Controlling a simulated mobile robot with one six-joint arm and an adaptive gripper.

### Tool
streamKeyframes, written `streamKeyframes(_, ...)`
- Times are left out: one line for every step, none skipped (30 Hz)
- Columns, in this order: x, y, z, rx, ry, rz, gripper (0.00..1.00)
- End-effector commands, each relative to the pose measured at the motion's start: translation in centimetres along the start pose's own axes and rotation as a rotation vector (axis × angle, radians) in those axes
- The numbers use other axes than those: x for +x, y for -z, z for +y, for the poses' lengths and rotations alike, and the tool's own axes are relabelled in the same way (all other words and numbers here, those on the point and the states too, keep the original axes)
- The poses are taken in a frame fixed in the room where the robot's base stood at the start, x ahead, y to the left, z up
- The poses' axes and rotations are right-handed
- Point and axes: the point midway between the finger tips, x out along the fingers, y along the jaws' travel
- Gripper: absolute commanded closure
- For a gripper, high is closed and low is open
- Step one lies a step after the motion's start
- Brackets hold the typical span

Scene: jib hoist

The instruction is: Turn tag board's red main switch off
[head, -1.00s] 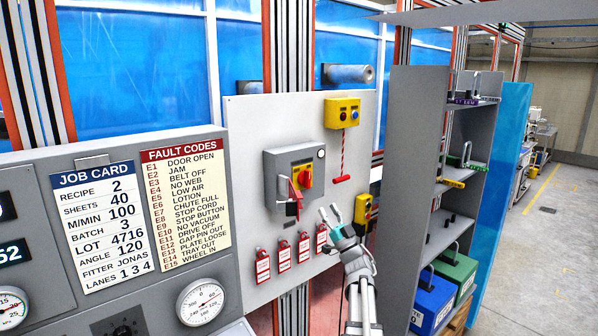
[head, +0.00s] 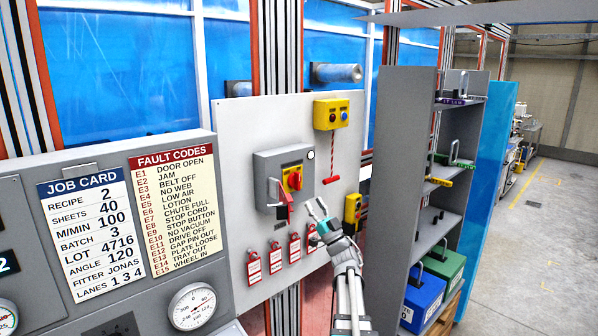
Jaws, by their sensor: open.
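The red main switch (head: 295,180) is a red rotary knob on a yellow plate, on the front of a grey box (head: 266,165) fixed to the pale tag board (head: 240,130). A red lever or tag part (head: 284,203) hangs at the box's lower front. My gripper (head: 318,212) is open and empty, to the right of and below the switch, apart from it. Several red-and-white tags (head: 274,258) hang in a row along the board's lower part, beside and below my gripper.
A yellow button box (head: 331,113) with a red pull handle (head: 331,179) hangs right of the switch. Another yellow box (head: 352,207) sits behind my gripper. A grey shelf unit (head: 402,150) stands close on the right. A grey console (head: 100,300) with cards and dials is at left.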

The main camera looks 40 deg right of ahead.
Motion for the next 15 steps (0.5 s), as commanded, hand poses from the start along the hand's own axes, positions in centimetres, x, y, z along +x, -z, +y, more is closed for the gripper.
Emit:
streamKeyframes(0.9,0.2,0.1,0.001,0.001,0.0,0.48)
streamKeyframes(1.3,0.2,0.1,0.001,0.001,0.0,0.48)
streamKeyframes(1.7,0.2,0.1,0.0,0.001,0.0,0.48)
streamKeyframes(2.1,0.2,0.1,0.0,0.0,0.0,0.48)
streamKeyframes(2.4,0.2,0.1,0.0,0.0,0.0,0.48)
streamKeyframes(2.8,0.2,0.1,-0.001,0.0,0.0,0.48)
streamKeyframes(3.2,0.2,0.1,0.0,0.0,-0.001,0.48)
streamKeyframes(3.5,0.2,0.1,0.0,0.0,-0.001,0.48)
streamKeyframes(4.0,0.2,0.1,0.0,0.0,-0.001,0.48)
streamKeyframes(4.3,0.2,0.1,0.0,0.001,-0.001,0.48)
streamKeyframes(4.6,0.2,0.1,0.001,0.001,-0.001,0.48)
streamKeyframes(5.0,0.2,0.1,0.001,0.0,-0.001,0.48)
streamKeyframes(5.4,0.2,0.1,0.001,0.0,-0.001,0.48)
streamKeyframes(5.7,0.2,0.1,0.001,0.0,-0.001,0.48)
streamKeyframes(6.1,0.2,0.1,0.0,0.0,-0.001,0.48)
